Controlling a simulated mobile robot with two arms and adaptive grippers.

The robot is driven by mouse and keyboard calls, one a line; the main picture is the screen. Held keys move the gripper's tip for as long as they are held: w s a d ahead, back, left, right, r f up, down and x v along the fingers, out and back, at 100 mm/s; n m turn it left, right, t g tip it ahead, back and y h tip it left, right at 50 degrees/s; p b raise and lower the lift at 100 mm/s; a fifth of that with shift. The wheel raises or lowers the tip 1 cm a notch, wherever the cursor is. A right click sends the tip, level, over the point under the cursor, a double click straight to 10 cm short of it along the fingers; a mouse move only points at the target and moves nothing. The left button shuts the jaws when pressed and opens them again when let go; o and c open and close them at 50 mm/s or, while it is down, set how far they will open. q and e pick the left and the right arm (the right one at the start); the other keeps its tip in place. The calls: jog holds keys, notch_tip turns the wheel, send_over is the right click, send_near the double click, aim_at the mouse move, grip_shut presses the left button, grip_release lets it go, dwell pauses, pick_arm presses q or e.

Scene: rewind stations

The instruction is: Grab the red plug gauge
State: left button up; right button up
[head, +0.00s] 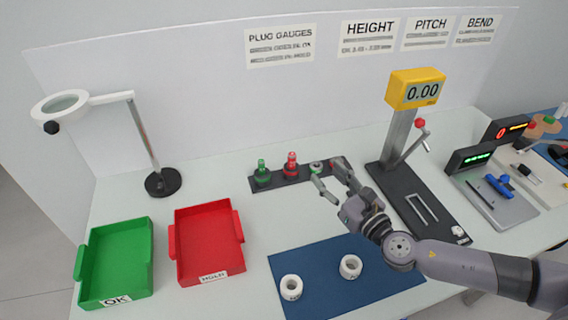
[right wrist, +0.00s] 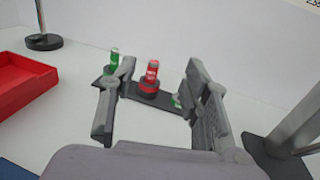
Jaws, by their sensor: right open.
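The red plug gauge (head: 291,164) stands upright in a dark rack (head: 275,184) at the back of the table, just right of the green plug gauge (head: 262,172). My right gripper (head: 328,176) is open and empty, to the right of the red gauge in the head view. In the right wrist view the red gauge (right wrist: 152,72) shows beyond and between the open fingers (right wrist: 155,105), apart from both. The green gauge (right wrist: 114,60) shows there beside the left finger. My left gripper is not in view.
A whitish ring (head: 316,167) sits at the rack's right part, close to my right gripper. The height gauge (head: 400,130) stands to the right. Red (head: 207,270) and green (head: 84,262) trays lie at left. A blue mat (head: 322,272) holds two white rings.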

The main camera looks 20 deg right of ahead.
aim_at(294, 156)
notch_tip(294, 156, down, 6)
jog(key=b, duration=0.5)
jog(key=shift+r, duration=0.15)
jog(key=shift+w+a, duration=0.1)
jog(key=shift+w, duration=0.25)
jog(key=p+x, duration=0.2)
jog(key=x, duration=0.9)
jog(key=shift+x, duration=2.85)
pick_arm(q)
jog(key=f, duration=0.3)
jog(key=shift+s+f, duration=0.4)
pick_arm(e)
jog(key=shift+c, duration=0.3)
grip_shut()
